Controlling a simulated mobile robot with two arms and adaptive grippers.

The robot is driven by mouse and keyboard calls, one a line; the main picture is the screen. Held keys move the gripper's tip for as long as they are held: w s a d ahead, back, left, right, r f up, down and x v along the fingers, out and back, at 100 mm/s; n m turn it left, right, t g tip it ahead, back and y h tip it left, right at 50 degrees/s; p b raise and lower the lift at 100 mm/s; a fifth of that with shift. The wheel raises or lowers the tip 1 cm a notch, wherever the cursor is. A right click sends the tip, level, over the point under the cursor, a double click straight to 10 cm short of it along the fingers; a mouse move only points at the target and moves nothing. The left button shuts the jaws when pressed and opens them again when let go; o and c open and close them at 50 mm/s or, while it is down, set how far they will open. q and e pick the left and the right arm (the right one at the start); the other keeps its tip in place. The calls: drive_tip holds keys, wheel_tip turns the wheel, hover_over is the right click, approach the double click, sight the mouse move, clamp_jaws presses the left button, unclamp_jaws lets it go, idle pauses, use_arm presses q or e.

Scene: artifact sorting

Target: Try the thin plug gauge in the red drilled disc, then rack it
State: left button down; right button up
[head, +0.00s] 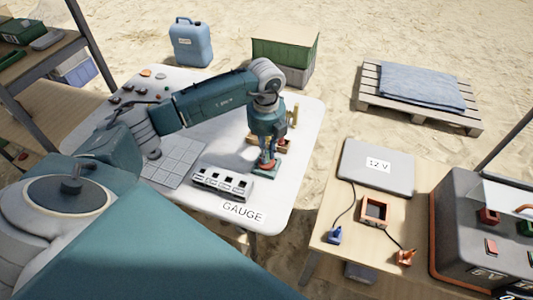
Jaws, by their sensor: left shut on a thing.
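My left gripper (267,166) points down over the right part of the white table (286,192). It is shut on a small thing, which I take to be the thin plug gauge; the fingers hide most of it. A small reddish part shows at the fingertips, and I cannot tell whether it is the red drilled disc. A grey block (222,183) with a row of dark openings stands left of the gripper, by the label GAUGE (242,212). A small wooden holder (285,145) is partly hidden behind the gripper. My right gripper is out of view.
A grey tiled mat (174,162) lies left of the block. Small discs and pieces lie at the table's far left. A brass-coloured upright piece (294,115) stands behind the gripper. A second table (330,220) with a 12 V case (376,175) stands right, across a gap.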

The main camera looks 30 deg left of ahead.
use_arm(q)
drive_tip(key=shift+r, duration=0.1)
drive_tip(key=shift+r+p, duration=1.85)
drive_tip(key=shift+r, duration=0.6)
